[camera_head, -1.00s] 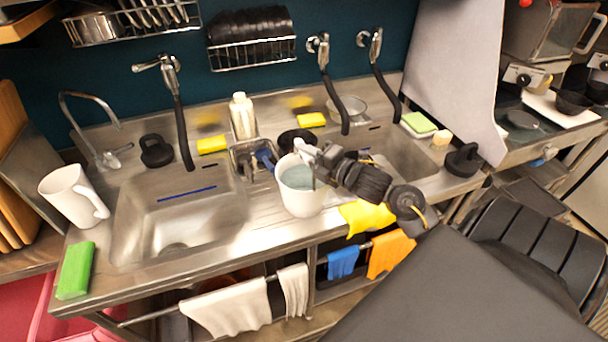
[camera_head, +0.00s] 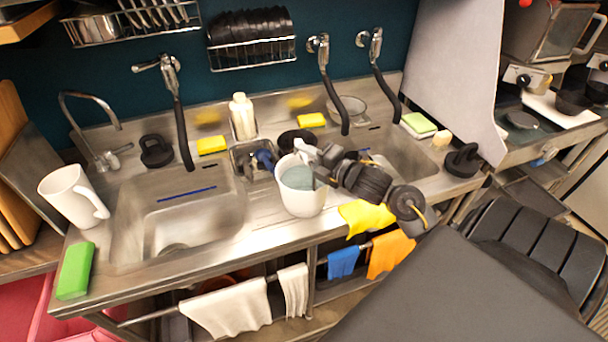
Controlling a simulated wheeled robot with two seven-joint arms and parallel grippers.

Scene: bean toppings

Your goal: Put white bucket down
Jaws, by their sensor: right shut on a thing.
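The white bucket (camera_head: 301,198) is at the steel counter (camera_head: 262,232), between the two sinks. It looks upright, and its inside shows grey-blue. I cannot tell whether its base touches the counter. My right gripper (camera_head: 314,160) is shut at the bucket's right rim, with its arm coming from the right over the right sink. The fingertips are partly hidden against the rim. My left gripper is not in view.
The left sink (camera_head: 180,222) and right sink (camera_head: 405,152) flank the bucket. A white pitcher (camera_head: 73,195) and a green sponge box (camera_head: 75,270) stand at the left. A soap bottle (camera_head: 242,117) stands behind. A yellow cloth (camera_head: 366,218) hangs over the front edge.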

